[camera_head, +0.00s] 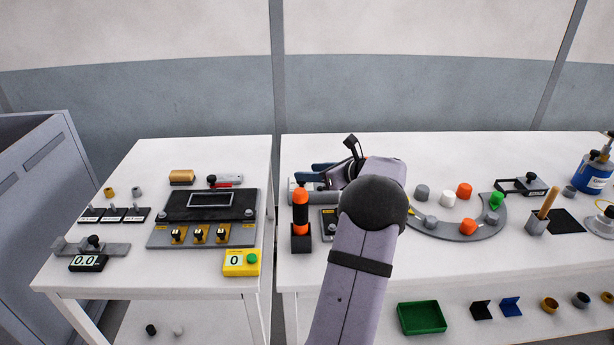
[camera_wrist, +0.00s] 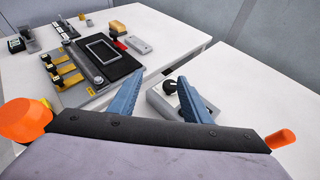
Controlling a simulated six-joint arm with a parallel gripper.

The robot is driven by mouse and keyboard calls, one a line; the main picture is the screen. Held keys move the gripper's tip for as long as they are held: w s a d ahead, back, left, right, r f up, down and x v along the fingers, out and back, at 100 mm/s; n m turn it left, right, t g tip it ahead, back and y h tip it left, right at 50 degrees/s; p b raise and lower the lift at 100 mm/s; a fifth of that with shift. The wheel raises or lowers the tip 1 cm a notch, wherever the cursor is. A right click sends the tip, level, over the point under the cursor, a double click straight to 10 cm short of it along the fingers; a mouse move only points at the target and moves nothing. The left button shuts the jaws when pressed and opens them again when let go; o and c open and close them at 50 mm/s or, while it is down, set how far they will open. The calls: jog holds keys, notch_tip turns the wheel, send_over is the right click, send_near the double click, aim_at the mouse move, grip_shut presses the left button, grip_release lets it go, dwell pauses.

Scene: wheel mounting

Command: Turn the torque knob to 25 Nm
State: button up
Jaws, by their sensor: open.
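My gripper (camera_head: 322,170) is open above the left part of the right-hand table, its blue fingers pointing left in the head view. In the wrist view the two blue fingers (camera_wrist: 158,98) are spread apart with nothing held. A black round knob (camera_wrist: 170,87) on a grey base (camera_wrist: 160,106) shows beyond and between the fingertips, apart from them. A dark panel with a small grey knob (camera_head: 332,228) is partly hidden by my arm in the head view. No scale reading is legible, so I cannot tell which knob is the torque knob or its setting.
An orange-and-black tool (camera_head: 300,212) stands upright in a dark holder close to my arm. On the left table are a dark panel with a screen (camera_head: 211,199) and a yellow counter (camera_head: 241,262). A grey curved tray (camera_head: 459,234) with colored pieces lies right of my arm.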

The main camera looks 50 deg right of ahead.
aim_at(301, 183)
notch_tip(301, 183, down, 3)
jog(key=s+d, duration=0.3)
jog(key=shift+n, duration=0.3)
jog(key=shift+a+r+p+x, duration=0.15)
jog(key=shift+p+x, duration=0.2)
jog(key=shift+x, duration=1.6)
jog(key=shift+a+r+p+x, duration=0.1)
jog(key=shift+p+x, duration=0.2)
jog(key=shift+x, duration=1.7)
jog(key=c, duration=1)
